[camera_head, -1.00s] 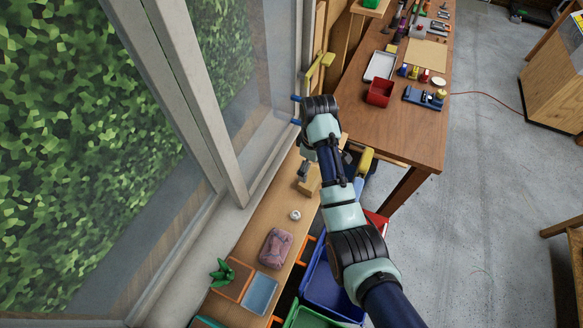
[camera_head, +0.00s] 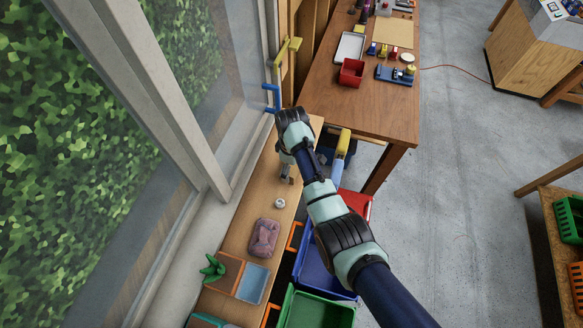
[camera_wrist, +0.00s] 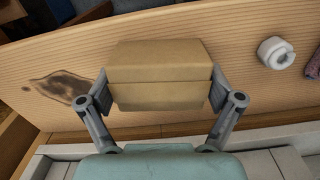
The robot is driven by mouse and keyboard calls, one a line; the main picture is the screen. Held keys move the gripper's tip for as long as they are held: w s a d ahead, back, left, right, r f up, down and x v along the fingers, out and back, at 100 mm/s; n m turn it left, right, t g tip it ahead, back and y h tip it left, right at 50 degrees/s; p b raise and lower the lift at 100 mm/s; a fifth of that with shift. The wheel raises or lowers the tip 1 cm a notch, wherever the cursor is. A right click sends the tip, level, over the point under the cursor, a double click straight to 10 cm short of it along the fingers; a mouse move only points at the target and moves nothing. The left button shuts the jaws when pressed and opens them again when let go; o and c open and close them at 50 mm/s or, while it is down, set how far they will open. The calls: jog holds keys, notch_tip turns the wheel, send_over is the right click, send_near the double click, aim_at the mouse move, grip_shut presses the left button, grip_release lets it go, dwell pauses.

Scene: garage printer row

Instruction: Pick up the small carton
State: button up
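The small carton (camera_wrist: 160,62) is a plain tan box. In the wrist view it sits between the two fingers of my gripper (camera_wrist: 160,92), with a fingertip pad against each side and no clear gap. My gripper appears shut on it. The carton lies square to the fingers, over the long wooden board. In the head view my gripper (camera_head: 287,174) is low over the far part of that board, and the carton is hidden behind my wrist and fingers. I cannot tell whether the carton touches the board.
The wooden board (camera_head: 240,225) runs along the window. On it are a white ring (camera_head: 280,203), a pinkish block (camera_head: 264,238) and a blue tray (camera_head: 252,284). Blue (camera_head: 318,272) and green (camera_head: 318,312) bins stand to its right. A workbench (camera_head: 365,110) with a red box (camera_head: 351,72) lies beyond.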

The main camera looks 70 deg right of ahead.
jog(key=c, duration=0.3)
jog(key=shift+r, duration=0.1)
notch_tip(320, 180, up, 10)
jog(key=shift+f+p, duration=0.2)
jog(key=shift+p, duration=0.15)
notch_tip(320, 180, up, 10)
jog(key=p, duration=0.9)
jog(key=shift+r, duration=0.15)
